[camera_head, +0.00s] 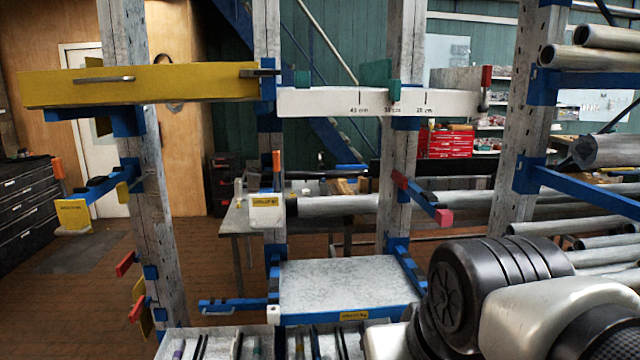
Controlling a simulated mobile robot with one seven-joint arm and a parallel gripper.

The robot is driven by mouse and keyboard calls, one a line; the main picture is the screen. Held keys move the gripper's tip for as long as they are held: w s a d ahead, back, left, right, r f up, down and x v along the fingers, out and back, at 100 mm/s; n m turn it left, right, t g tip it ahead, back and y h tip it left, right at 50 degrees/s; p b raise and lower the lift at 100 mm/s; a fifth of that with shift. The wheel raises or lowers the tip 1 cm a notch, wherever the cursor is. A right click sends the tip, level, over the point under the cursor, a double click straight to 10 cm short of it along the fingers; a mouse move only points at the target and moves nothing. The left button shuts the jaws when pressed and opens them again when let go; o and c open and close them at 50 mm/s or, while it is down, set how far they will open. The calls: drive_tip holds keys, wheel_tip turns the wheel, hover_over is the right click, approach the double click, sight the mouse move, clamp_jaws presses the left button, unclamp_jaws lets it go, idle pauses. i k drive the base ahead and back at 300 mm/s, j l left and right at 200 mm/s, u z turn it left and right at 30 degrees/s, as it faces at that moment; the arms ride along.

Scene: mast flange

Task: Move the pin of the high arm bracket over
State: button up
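Several blue arm brackets sit on upright grey posts. The highest on the left post is a blue bracket (128,121) under a long yellow beam (190,83). A thin metal pin-like rod (104,79) shows against the yellow beam's face. A short dark pin-like piece (262,73) shows at its right end, by another blue bracket (268,88). I cannot tell which piece is the task's pin. A white board (330,103) with cm marks runs right from there to a red upright piece (487,78). My arm fills the lower right; my gripper is not in view.
Lower blue arms with red ends (428,203) and a yellow label plate (73,213) stick out from the posts. A grey shelf plate (345,287) and a slotted tray (220,343) are below. Metal pipes (590,60) are racked at right. The floor at left is open.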

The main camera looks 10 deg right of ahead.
sight(402, 181)
drive_tip(key=i+u, duration=0.1)
drive_tip(key=i, duration=0.35)
drive_tip(key=i+l, duration=0.2)
drive_tip(key=i, duration=0.25)
drive_tip(key=i+l+u, duration=0.15)
drive_tip(key=i, duration=0.3)
drive_tip(key=l+z, duration=0.3)
drive_tip(key=k+j, duration=0.05)
drive_tip(key=j, duration=0.05)
